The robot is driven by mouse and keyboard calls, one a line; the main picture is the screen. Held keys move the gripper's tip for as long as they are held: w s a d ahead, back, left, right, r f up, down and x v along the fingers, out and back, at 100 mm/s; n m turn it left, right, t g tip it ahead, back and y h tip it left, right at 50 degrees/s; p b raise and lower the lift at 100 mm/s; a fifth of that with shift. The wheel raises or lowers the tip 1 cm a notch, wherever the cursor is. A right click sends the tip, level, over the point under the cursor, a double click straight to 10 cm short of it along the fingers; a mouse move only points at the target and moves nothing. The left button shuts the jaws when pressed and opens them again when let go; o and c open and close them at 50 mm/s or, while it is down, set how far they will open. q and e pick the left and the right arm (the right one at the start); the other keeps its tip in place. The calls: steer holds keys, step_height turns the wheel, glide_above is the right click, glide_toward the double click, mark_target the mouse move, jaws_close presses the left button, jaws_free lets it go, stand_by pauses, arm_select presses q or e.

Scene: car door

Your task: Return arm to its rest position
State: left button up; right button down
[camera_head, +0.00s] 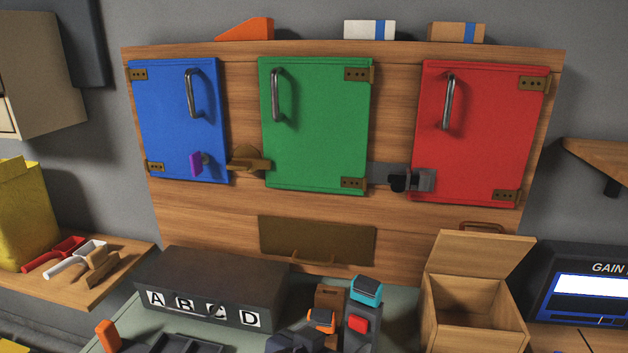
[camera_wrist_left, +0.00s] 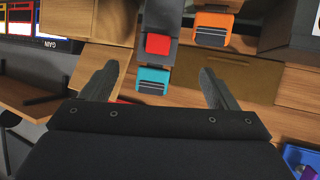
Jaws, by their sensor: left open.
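My left gripper (camera_wrist_left: 158,88) shows in the left wrist view with its two dark fingers wide apart and nothing held between them. A teal-topped block (camera_wrist_left: 152,82) and a red button (camera_wrist_left: 158,44) appear beyond the gap between the fingers; I cannot tell how far off they are. In the head view, a dark shape (camera_head: 296,341) at the bottom centre looks like part of my left gripper. My right gripper is in neither view.
Blue (camera_head: 180,125), green (camera_head: 315,130) and red (camera_head: 480,125) doors look shut on a wooden panel. Below stand a dark lettered box (camera_head: 210,280), a teal-topped block (camera_head: 366,290), a red button (camera_head: 358,324) and an open wooden box (camera_head: 470,310). A screen (camera_head: 590,288) stands right.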

arm_select(q)
steer(key=s+a+r+n+g+y+p, duration=0.1)
steer(key=s+a+n+g+p, duration=0.1)
steer(key=s+a, duration=0.5)
steer(key=s+a+r+n+g+y+p, duration=0.1)
steer(key=s+a+n+p, duration=0.4)
steer(key=a, duration=1.1)
steer(key=s+g+y, duration=0.1)
steer(key=s+g, duration=0.1)
steer(key=s, duration=0.1)
steer(key=shift+s+a+r+n+y+p, duration=0.25)
steer(key=shift+r+n+y+p, duration=0.05)
steer(key=shift+r+p, duration=0.1)
